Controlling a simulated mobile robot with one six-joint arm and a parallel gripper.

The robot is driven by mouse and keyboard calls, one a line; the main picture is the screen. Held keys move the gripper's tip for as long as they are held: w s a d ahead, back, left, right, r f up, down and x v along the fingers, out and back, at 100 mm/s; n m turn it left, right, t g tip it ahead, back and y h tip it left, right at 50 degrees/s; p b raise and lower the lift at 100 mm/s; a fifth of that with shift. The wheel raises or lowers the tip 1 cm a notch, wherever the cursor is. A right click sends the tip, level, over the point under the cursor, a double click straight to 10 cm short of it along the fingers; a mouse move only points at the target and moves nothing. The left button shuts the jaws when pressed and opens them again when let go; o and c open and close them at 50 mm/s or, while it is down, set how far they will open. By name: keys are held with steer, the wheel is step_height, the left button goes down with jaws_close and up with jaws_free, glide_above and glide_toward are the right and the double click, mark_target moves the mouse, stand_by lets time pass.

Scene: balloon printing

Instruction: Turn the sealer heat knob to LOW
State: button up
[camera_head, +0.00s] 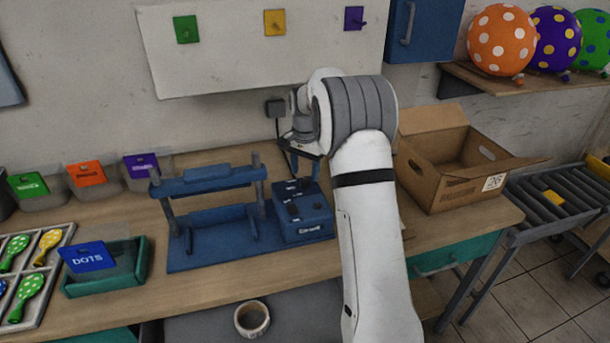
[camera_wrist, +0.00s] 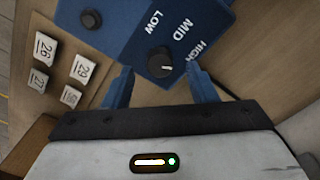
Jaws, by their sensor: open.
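The blue sealer (camera_head: 215,238) stands on the wooden bench, with its control box (camera_head: 303,228) at its right end. In the wrist view, the round black heat knob (camera_wrist: 160,61) sits on the box's blue face below the labels LOW, MID and HIGH. A short pale mark shows on the knob's right side, towards HIGH; its exact setting is hard to tell. My gripper (camera_wrist: 160,80) is open, its two blue fingers apart on either side of the knob's near edge. I cannot tell whether they touch it. In the head view my arm hides most of the gripper.
Another black knob (camera_wrist: 91,19) is on the box. Numbered white tags (camera_wrist: 83,68) lie beside it. An open cardboard box (camera_head: 450,185) stands right of my arm. A green tray (camera_head: 135,270) with a DOTS card is at left. A tape roll (camera_head: 252,318) lies in front.

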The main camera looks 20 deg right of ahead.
mark_target(306, 182)
steer(key=shift+f, duration=1.2)
steer(key=c, duration=1)
steer(key=shift+o, duration=0.2)
